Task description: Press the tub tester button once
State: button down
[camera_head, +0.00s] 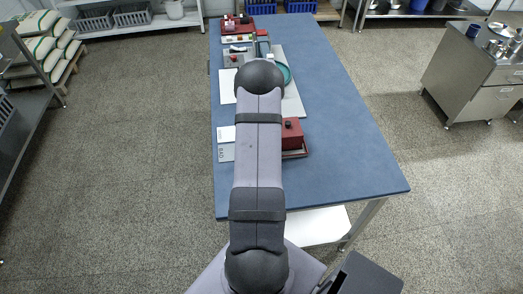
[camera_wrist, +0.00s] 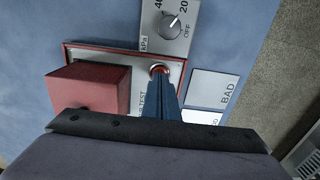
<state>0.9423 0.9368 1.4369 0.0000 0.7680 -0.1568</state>
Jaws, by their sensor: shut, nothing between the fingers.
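The tester button (camera_wrist: 160,69) is a small round red button on a light grey plate with a red edge (camera_wrist: 107,55). A partly hidden label ending in "TEST" lies beside it. My gripper (camera_wrist: 164,82) is shut and empty, its dark blue fingers reaching up to the button in the wrist view. The fingertips overlap the button's near edge; I cannot tell whether they touch it. A red block (camera_wrist: 90,88) stands on the plate left of the button. In the head view the red block (camera_head: 291,134) shows right of my arm, which hides the button and gripper.
A grey panel with a dial knob (camera_wrist: 171,20), marked kPa and OFF, lies just beyond the plate. A white "BAD" card (camera_wrist: 214,88) lies right of the button. The blue table (camera_head: 345,140) is clear to the right. Other equipment stands at its far end.

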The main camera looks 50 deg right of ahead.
jog(key=shift+f+b, duration=0.55)
jog(key=shift+f, duration=0.2)
dwell(0.8)
jog(key=shift+r, duration=0.15)
dwell(0.3)
notch_tip(320, 180, up, 7)
jog(key=p, duration=0.5)
jog(key=shift+r, duration=0.15)
dwell(0.4)
jog(key=shift+r+p, duration=0.7)
jog(key=shift+r, duration=0.15)
dwell(3.8)
